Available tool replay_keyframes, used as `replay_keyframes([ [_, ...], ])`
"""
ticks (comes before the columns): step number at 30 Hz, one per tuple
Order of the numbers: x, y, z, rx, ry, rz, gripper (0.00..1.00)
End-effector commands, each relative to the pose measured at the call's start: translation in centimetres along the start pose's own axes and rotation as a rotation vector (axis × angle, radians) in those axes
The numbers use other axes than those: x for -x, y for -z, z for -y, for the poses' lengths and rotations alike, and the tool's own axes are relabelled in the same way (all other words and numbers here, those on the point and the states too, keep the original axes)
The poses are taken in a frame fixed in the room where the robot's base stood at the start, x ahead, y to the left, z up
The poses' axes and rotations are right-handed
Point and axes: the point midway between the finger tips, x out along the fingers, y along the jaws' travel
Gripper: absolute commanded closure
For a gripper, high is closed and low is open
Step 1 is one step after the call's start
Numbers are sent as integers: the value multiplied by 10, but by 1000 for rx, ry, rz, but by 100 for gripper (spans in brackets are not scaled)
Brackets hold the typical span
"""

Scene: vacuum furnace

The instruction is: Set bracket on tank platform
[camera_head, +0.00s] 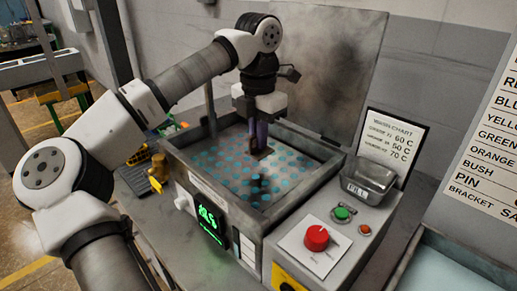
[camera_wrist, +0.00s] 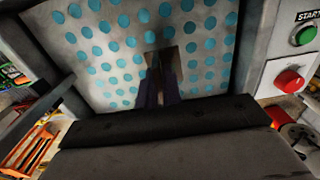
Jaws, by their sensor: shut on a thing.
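The tank (camera_head: 300,205) is an open square metal box, and its platform (camera_head: 228,165) is a pale plate with teal dots, which also fills the upper part of the wrist view (camera_wrist: 108,45). My gripper (camera_head: 258,148) points down inside the tank. It is shut on a small brownish bracket (camera_head: 264,154), which shows at the fingertips in the wrist view (camera_wrist: 166,57). The bracket is over the platform, toward its back middle. I cannot tell whether it touches the plate. The fingers hide part of it.
A small dark upright object (camera_head: 258,184) shows over the front part of the platform. The raised lid (camera_head: 335,65) stands behind. A metal tray (camera_head: 369,178), a green button (camera_head: 342,213) and a red knob (camera_head: 317,237) are at the right. Tank walls surround the gripper.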

Motion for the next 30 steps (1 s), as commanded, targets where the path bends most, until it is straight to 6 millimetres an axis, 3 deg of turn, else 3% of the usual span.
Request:
replay_keyframes([
  [9, -39, 1, 1, -2, 1, -1, 100],
  [19, -43, 0, 0, -1, 0, 0, 100],
  [20, -44, 0, 0, -1, 0, 0, 92],
  [24, -42, 0, 0, -1, 0, 0, 73],
  [30, -42, 0, 0, -1, 0, -1, 71],
])
